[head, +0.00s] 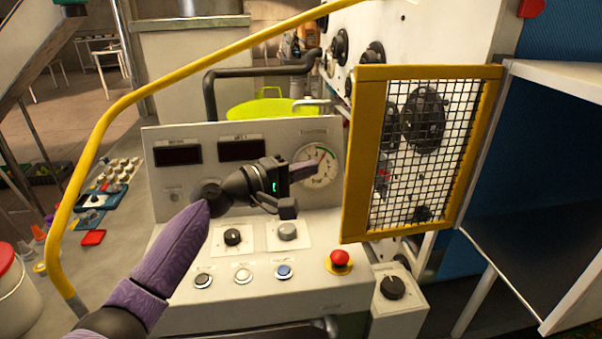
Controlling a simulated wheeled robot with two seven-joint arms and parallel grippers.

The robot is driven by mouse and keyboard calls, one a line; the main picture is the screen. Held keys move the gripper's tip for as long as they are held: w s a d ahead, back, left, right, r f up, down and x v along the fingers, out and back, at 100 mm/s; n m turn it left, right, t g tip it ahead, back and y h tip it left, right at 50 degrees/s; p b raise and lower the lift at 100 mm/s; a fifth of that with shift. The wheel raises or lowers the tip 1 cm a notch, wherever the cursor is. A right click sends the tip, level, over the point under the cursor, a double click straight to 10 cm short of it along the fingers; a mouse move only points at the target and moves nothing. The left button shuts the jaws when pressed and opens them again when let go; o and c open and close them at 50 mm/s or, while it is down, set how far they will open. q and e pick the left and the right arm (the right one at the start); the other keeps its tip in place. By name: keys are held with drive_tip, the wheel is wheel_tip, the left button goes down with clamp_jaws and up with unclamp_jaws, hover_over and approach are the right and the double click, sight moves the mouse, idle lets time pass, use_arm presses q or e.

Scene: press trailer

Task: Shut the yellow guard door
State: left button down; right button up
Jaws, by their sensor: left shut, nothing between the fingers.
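The yellow guard door (372,155) is a yellow frame with black wire mesh, right of the centre. It stands open, swung out from the white-edged enclosure (530,140) with its dark blue inside. Its right edge meets the enclosure's front edge; its left edge is free. My left gripper (309,168) is shut and empty, in front of the control panel's dial and to the left of the door's free edge. A gap shows between them in the picture. My right gripper is out of view.
The grey control console (262,296) stands below, with knobs, buttons and a red emergency stop (340,260) under the door's lower left corner. A yellow rail (118,110) curves along the left. A knob box (392,290) stands below the door.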

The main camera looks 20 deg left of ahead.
use_arm(q)
drive_tip(key=d+p, duration=0.2)
drive_tip(key=d, duration=0.3)
drive_tip(key=shift+w+f+p, duration=0.1)
drive_tip(key=shift+w+p, duration=0.25)
drive_tip(key=shift+p, duration=0.05)
